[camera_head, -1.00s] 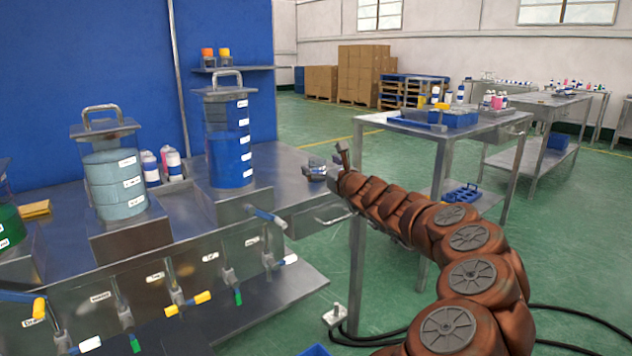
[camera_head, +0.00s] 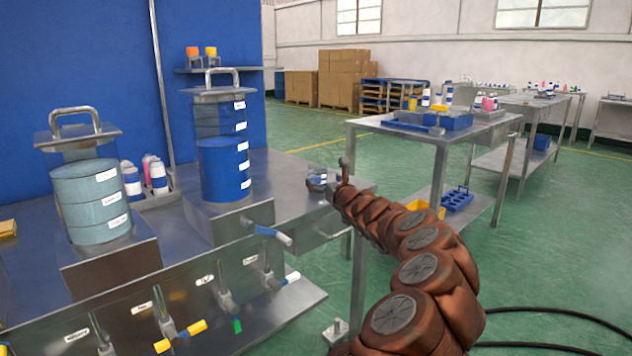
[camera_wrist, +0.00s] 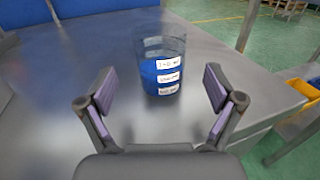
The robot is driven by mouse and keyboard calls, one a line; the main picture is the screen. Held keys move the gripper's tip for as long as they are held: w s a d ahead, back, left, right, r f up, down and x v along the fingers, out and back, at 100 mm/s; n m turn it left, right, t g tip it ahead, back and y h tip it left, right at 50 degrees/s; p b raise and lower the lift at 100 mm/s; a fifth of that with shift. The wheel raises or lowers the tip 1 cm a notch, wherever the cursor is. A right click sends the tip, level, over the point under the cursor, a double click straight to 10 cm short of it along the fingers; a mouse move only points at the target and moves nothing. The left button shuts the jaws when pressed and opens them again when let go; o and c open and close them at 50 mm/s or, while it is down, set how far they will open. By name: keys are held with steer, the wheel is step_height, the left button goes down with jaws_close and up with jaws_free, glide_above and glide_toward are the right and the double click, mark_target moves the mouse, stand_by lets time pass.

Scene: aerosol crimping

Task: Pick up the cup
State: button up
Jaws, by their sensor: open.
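In the wrist view, the cup (camera_wrist: 147,46) is clear, with blue contents and white labels on its side. It stands upright on the steel tabletop (camera_wrist: 215,65). My gripper (camera_wrist: 159,70) is open, with one finger on each side of the picture and the cup ahead, between their lines. A gap shows between each finger and the cup, and nothing is held. In the head view, my gripper (camera_head: 320,182) is small, over the right end of the steel bench. The cup cannot be made out clearly there.
A tall blue-filled cylinder (camera_head: 222,172) and a grey-blue one (camera_head: 92,195) stand on the bench, with small bottles (camera_head: 155,172) between them. Valves (camera_head: 222,298) line the bench front. A second table (camera_head: 383,124) stands beyond my arm. A yellow bin (camera_wrist: 303,88) shows past the tabletop edge.

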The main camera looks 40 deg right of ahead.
mark_target(321, 177)
steer(key=shift+x, duration=2.7)
steer(key=shift+r, duration=0.1)
steer(key=c, duration=1.3)
